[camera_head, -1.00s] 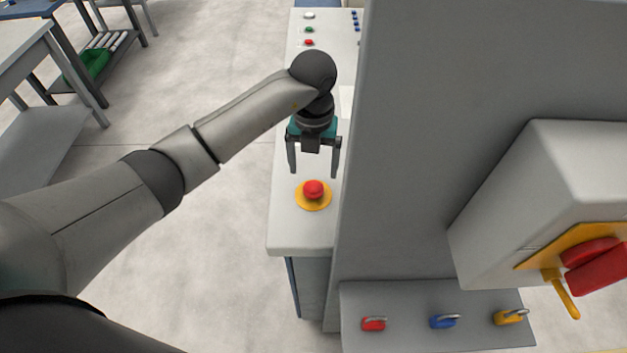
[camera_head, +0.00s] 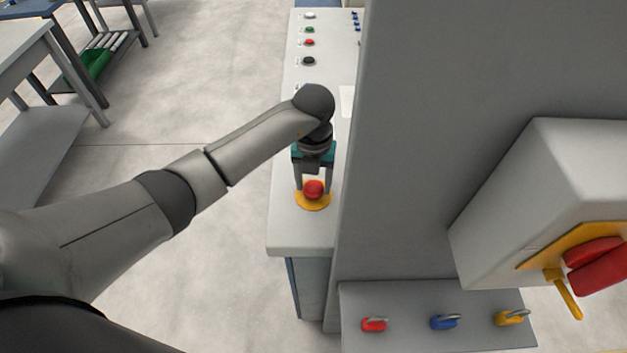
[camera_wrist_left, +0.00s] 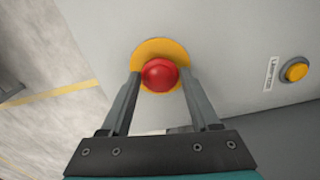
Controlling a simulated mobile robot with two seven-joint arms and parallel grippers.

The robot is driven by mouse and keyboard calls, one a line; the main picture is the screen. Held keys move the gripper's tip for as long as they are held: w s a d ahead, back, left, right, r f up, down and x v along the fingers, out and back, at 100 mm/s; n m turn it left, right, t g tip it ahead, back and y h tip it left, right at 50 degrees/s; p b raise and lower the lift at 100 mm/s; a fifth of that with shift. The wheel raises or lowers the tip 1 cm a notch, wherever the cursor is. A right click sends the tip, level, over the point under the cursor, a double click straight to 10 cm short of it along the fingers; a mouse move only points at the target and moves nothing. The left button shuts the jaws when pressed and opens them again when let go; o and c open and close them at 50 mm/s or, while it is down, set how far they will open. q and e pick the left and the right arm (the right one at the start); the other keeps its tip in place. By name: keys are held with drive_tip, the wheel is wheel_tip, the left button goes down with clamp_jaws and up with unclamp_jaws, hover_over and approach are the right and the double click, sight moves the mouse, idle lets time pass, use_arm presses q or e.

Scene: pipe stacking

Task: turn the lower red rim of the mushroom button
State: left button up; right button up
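The red mushroom button (camera_head: 314,189) stands on a yellow round plate (camera_head: 313,206) near the front end of the grey console. My left gripper (camera_head: 313,186) is lowered at it, with one finger on each side of the red cap. In the left wrist view the red button (camera_wrist_left: 159,75) sits between the two fingertips of the left gripper (camera_wrist_left: 160,78), over the yellow plate (camera_wrist_left: 160,47). The fingers are part way open, and narrow gaps seem to show beside the cap. The lower rim is hard to make out under the cap. My right gripper is not in view.
A tall grey panel (camera_head: 450,90) rises close to the right of the console (camera_head: 300,237). More buttons sit farther back, including a black one (camera_head: 308,61). A yellow button (camera_wrist_left: 295,70) shows in the wrist view. Padlocks (camera_head: 443,321) lie on a lower ledge.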

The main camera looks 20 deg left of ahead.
use_arm(q)
drive_tip(key=c, duration=0.9)
drive_tip(key=shift+m, duration=0.3)
drive_tip(key=m+b, duration=0.1)
drive_tip(key=m, duration=0.1)
drive_tip(key=shift+m, duration=0.3)
drive_tip(key=shift+m+b, duration=0.75)
drive_tip(key=shift+m, duration=0.85)
drive_tip(key=o, duration=1.4)
